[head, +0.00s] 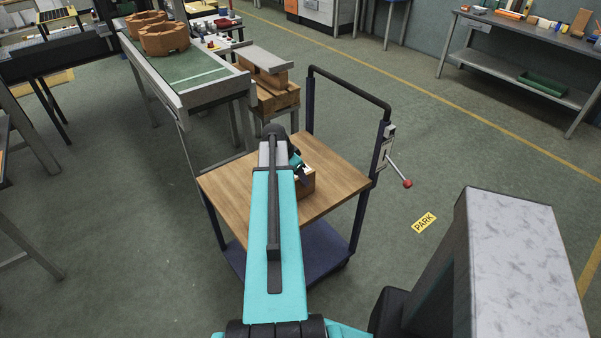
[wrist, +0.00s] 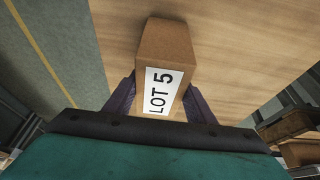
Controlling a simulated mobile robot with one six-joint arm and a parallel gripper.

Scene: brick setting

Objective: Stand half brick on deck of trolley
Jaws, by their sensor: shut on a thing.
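The half brick (wrist: 168,48) is a brown block with a white "LOT 5" label on one face, in the middle of the wrist view. My gripper (wrist: 160,98) is shut on it, one dark finger on each side. In the head view the brick (head: 307,186) shows partly behind my arm, over the middle of the trolley's wooden deck (head: 235,190). The brick is at or just above the deck; I cannot tell whether it touches. My arm hides much of it and part of the deck.
The trolley has a dark push handle (head: 350,88) at its far side and a lever with a red knob (head: 407,183) on the right. A green-topped conveyor table (head: 190,75) and a wooden stool-like stack (head: 275,98) stand behind left. The deck around the brick looks clear.

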